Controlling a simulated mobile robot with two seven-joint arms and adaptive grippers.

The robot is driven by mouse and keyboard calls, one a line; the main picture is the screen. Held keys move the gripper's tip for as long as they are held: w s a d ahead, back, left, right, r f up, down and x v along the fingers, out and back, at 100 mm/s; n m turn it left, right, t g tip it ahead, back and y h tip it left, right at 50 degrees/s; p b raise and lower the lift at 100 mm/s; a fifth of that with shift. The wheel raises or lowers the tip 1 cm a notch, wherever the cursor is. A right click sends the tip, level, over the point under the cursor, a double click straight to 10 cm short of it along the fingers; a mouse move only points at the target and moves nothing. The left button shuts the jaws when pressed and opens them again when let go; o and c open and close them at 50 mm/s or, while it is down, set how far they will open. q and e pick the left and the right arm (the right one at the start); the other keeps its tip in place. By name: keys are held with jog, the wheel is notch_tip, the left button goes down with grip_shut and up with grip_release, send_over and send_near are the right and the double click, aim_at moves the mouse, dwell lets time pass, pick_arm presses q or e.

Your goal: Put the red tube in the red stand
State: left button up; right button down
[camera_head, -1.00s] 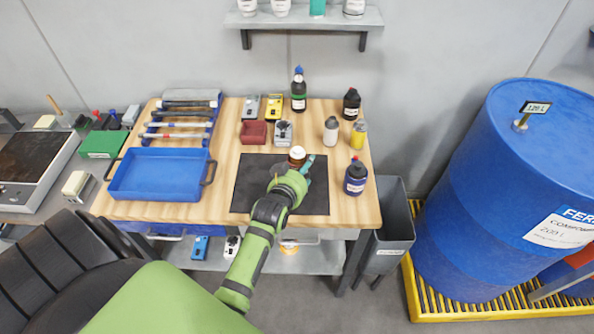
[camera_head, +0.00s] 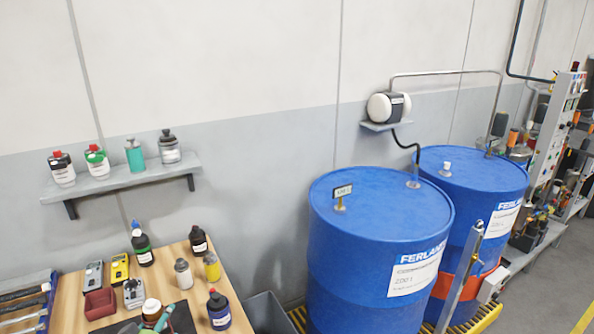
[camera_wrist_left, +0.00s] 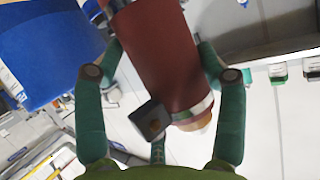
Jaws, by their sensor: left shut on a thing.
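In the left wrist view, my left gripper (camera_wrist_left: 158,62) is shut around a reddish-brown cylinder, which I take to be the red tube (camera_wrist_left: 160,55). The tube has a pale band and a tan end. In the head view, a white-topped, reddish-brown thing (camera_head: 151,307), apparently the same tube, shows at the bottom edge beside a teal finger of my left gripper (camera_head: 162,318). The red stand (camera_head: 99,303) is a small red block on the wooden table, to the left of the tube. My right gripper is not in view.
A grey device (camera_head: 133,292), a yellow meter (camera_head: 120,268), and several bottles, including a dark blue one (camera_head: 219,311), stand on the table (camera_head: 72,288). A wall shelf (camera_head: 120,181) hangs above. Large blue drums (camera_head: 345,225) stand to the right, past a grey bin (camera_head: 268,314).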

pick_arm(q)
jog(key=s+d+r+m+g+h+b, duration=0.2)
jog(key=s+d+m+g+h+b, duration=0.1)
jog(key=s+d+m+h, duration=0.3)
jog(key=s+d+r+m+g+h+b, duration=0.2)
jog(key=s+d+m+h+b, duration=0.3)
jog(key=s+d+m+h, duration=0.1)
jog(key=s+d, duration=0.1)
jog(key=s, duration=0.1)
jog(key=shift+s+d+r+g, duration=0.3)
jog(key=shift+s+r+g, duration=0.05)
jog(key=shift+s+g, duration=0.05)
jog(key=shift+a, duration=0.1)
